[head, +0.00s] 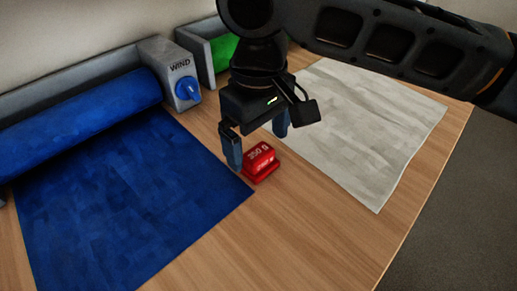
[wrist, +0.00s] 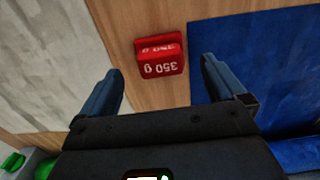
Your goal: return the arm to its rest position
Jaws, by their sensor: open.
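My gripper (head: 258,145) is open and empty, pointing down over the table. In the wrist view its two blue-grey fingers (wrist: 161,88) stand wide apart. A red weight marked 350 g (head: 261,161) stands on the bare wood just beyond the fingers in the head view. In the wrist view the red weight (wrist: 160,57) lies ahead of the gap between the fingertips, with no finger touching it. My dark arm crosses the top right of the head view.
A blue sheet (head: 120,200) runs from a blue roll (head: 80,110) beside a grey box marked WIND with a blue knob (head: 187,89). A pale sheet (head: 370,130) lies to the right. A green object (head: 223,50) sits behind. The front wooden table (head: 300,240) is clear.

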